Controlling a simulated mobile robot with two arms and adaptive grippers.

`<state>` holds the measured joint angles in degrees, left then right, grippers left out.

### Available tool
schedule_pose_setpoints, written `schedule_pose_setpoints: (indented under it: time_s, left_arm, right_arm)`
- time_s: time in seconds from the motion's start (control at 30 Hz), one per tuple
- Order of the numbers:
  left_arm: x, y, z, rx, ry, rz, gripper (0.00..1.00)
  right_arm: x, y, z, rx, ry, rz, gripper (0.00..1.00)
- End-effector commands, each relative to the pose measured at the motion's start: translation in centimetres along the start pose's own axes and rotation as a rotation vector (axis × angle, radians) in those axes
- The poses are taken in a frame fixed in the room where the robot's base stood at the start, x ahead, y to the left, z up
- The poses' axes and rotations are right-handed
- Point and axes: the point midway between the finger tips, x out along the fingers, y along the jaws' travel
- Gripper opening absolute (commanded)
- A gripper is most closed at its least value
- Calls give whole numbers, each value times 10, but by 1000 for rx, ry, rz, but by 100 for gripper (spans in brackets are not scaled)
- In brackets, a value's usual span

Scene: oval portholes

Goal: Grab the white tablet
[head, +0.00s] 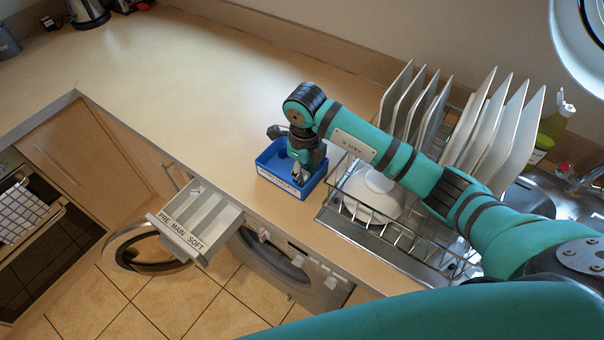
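My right gripper (300,176) points down into a small blue box (284,187) on the countertop. Its fingertips are inside the box, below the rim. They are small and dark here, so I cannot tell whether they are open or shut. I cannot make out a white tablet; the gripper and the box walls hide much of the inside. My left gripper is not in view.
A dish rack (400,225) with upright plates (485,120) and a white bowl (372,196) stands right of the box. Below the counter, a detergent drawer (198,222) marked PRE, MAIN, SOFT is pulled out above an open round door (118,250).

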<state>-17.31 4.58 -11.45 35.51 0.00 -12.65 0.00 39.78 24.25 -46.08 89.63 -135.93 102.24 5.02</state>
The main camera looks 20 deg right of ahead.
Motion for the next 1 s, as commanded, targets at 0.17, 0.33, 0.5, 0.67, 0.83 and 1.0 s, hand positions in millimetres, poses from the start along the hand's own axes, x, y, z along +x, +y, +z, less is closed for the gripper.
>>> schedule_pose_setpoints:
  time_s: [0.17,0.33,0.5,0.67,0.83,1.0]
  left_arm:
    - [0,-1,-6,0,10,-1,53]
    - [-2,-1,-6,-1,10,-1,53]
    - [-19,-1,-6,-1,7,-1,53]
    - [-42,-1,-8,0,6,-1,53]
    - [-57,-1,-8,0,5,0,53]
    - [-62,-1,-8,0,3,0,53]
  right_arm:
    - [0,0,0,0,0,0,5]
    - [-2,0,0,0,0,-1,5]
    - [-27,-1,0,2,-1,-3,5]
    - [-62,-1,0,0,0,-3,5]
    - [-89,-1,0,0,-1,-1,5]
    - [-100,0,0,1,0,-1,5]
